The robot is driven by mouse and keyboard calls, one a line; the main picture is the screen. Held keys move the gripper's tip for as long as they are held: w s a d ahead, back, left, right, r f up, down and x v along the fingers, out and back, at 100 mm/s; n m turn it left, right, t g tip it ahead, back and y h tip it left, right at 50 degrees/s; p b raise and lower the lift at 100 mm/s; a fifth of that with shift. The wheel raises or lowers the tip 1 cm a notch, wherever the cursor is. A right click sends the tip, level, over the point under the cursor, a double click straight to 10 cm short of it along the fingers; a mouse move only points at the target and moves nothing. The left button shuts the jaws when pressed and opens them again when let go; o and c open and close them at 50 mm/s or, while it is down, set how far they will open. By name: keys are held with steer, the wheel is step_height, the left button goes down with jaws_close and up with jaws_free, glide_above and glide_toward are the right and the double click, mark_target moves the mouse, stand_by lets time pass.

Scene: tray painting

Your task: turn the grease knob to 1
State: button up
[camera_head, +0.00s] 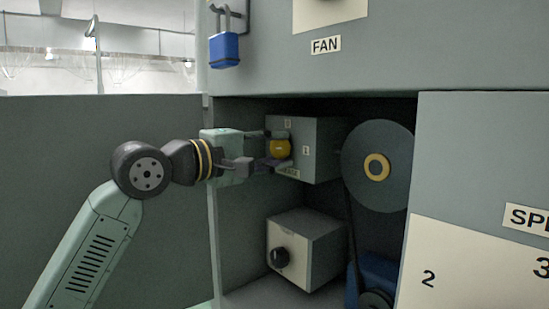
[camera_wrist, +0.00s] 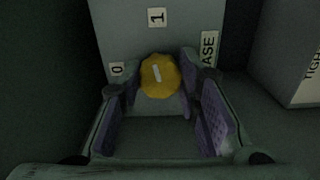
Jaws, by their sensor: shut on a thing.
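The yellow grease knob (camera_head: 279,149) is on the front of a grey box (camera_head: 325,150) in the open bay. In the wrist view the knob (camera_wrist: 158,76) has a short white mark, which points nearly up at the 1 label (camera_wrist: 157,17), tilted slightly left. The 0 label (camera_wrist: 117,69) is left of the knob, and a partly cut label ending "ASE" (camera_wrist: 208,48) is at the right. My gripper (camera_head: 268,149) reaches in from the left, shut on the knob. Its purple-padded fingers (camera_wrist: 160,80) flank the knob on both sides.
A lower box with a black knob (camera_head: 279,257) stands below. A large dark pulley (camera_head: 377,166) with a belt is close to the right. A blue padlock (camera_head: 224,49) hangs above the bay's left edge. The bay's left wall is near my wrist.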

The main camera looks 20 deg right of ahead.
steer(key=shift+m+b, duration=0.35)
steer(key=shift+m, duration=0.75)
steer(key=o, duration=1.2)
steer(key=v, duration=1.2)
